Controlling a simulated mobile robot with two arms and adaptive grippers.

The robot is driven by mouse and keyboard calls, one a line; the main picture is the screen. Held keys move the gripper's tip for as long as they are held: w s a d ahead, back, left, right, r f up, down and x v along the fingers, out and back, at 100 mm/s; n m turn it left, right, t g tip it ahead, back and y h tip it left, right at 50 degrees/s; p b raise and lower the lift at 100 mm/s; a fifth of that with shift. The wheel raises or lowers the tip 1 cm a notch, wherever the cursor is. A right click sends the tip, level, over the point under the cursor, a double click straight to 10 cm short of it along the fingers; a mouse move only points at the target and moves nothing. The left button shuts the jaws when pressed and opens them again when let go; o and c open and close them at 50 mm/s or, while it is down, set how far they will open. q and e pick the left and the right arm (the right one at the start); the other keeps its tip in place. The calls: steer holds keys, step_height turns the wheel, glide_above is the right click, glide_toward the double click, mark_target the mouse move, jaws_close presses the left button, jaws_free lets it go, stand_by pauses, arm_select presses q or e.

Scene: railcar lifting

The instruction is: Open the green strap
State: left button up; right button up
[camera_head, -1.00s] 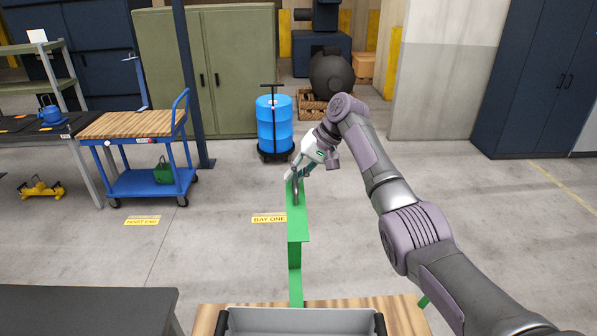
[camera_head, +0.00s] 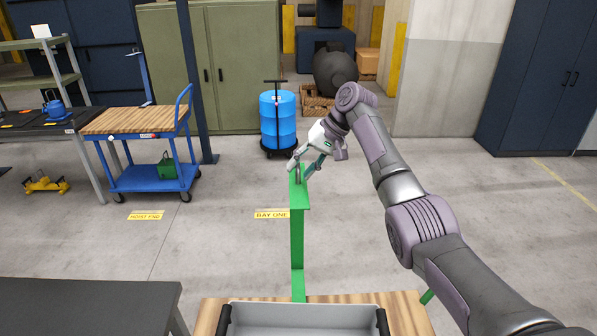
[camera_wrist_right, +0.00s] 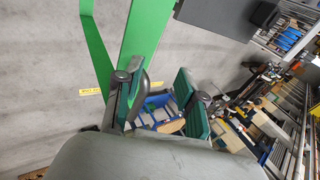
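The green strap (camera_head: 298,238) stands up from the wooden top in the head view, with a wider plate at its upper end. It also shows in the wrist view as a green bar (camera_wrist_right: 147,32). My right gripper (camera_head: 303,170) is at the strap's upper end. In the wrist view my right gripper (camera_wrist_right: 160,98) has its two green-padded fingers apart. A grey curved loop (camera_wrist_right: 141,94) lies between them, close to the left finger; I cannot tell whether they touch. My left gripper is not in view.
A grey tray (camera_head: 303,305) sits on the wooden top (camera_head: 405,315) in front. A dark table (camera_head: 85,305) stands at the lower left. A blue cart (camera_head: 140,178) and a blue barrel (camera_head: 278,120) stand farther back. The floor around the strap is open.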

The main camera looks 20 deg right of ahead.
steer(key=v, duration=1)
